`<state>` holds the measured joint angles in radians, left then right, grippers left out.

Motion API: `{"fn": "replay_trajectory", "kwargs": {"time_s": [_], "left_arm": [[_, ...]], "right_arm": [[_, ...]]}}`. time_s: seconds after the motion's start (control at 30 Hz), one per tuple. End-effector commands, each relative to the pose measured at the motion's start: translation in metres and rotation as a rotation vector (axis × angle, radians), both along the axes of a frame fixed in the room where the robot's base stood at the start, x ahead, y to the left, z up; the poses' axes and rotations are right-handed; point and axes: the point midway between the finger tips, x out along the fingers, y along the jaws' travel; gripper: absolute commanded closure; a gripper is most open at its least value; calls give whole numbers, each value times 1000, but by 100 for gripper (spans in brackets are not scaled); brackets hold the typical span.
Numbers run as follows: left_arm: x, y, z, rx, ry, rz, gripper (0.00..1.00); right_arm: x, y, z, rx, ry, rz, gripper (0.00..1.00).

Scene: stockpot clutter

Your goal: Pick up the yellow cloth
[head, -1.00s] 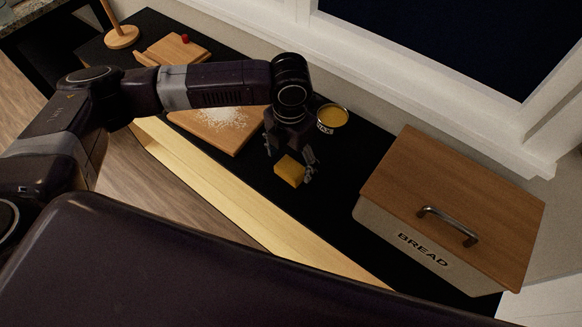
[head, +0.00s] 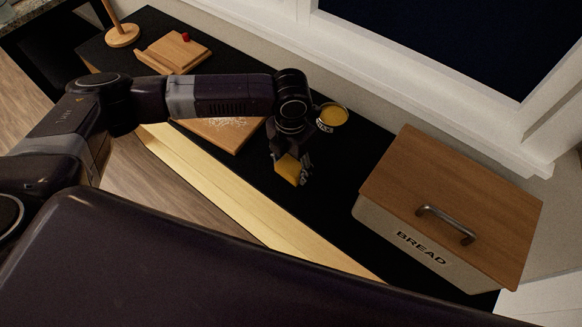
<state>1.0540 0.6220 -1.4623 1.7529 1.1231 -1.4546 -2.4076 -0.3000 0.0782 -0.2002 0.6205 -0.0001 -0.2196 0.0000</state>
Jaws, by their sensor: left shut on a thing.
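The yellow cloth (head: 288,168) is a small folded yellow block in the head view, over the black counter just right of centre. My left gripper (head: 291,170) comes down from above and is shut on it, with fingers on both sides. I cannot tell whether the cloth still touches the counter. My right gripper is not in view.
A small tin with yellow contents (head: 332,116) stands close behind the gripper. A bread box (head: 450,205) with a wooden lid and metal handle fills the right. A floury board (head: 215,134) lies partly under my arm. Another wooden board (head: 172,54) and a wooden stand (head: 122,38) are farther left.

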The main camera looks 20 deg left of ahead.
Motion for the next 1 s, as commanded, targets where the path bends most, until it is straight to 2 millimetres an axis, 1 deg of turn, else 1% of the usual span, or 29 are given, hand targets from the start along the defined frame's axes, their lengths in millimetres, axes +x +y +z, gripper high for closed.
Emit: {"fn": "replay_trajectory", "kwargs": {"time_s": [0.17,0.27,0.37,0.47,0.57,0.8,0.9,1.0], "left_arm": [[0,0,1,0,-1,0,71],[1,0,5,-1,-2,1,71],[2,0,14,0,-3,1,71],[1,0,29,-1,-4,-1,71],[2,-1,52,-3,-6,0,71],[2,0,123,-1,-7,0,71],[1,0,149,-1,-6,-2,71],[1,0,170,-1,-5,0,71]], "right_arm": [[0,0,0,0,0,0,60],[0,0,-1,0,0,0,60],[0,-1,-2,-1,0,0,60],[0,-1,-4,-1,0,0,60],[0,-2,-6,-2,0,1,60],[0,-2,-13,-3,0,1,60],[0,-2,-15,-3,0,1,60],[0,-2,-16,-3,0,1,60]]}}
